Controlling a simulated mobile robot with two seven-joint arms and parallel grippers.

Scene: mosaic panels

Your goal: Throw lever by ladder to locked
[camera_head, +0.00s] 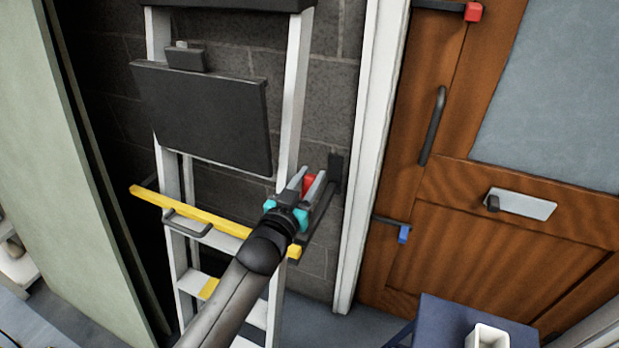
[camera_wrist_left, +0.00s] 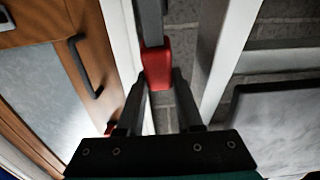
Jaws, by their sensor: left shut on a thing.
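The lever by the ladder has a red grip (camera_head: 309,184) and a dark bar and mount (camera_head: 335,168) on the grey block wall, just right of the ladder (camera_head: 293,95). My left gripper (camera_head: 307,182) reaches up from below and is shut on the red grip. The left wrist view shows the red grip (camera_wrist_left: 156,68) between the fingertips of my left gripper (camera_wrist_left: 158,80), with the grey bar (camera_wrist_left: 151,22) running up from it. The fingers partly hide the lever in the head view, and its locked mark cannot be made out. My right gripper is not in view.
A brown door (camera_head: 440,185) stands to the right, with a red-tipped lever (camera_head: 473,12) high up and a blue-tipped one (camera_head: 404,234) lower. A yellow bar (camera_head: 205,217) crosses the ladder near my arm. A dark blue surface (camera_head: 445,318) is at bottom right.

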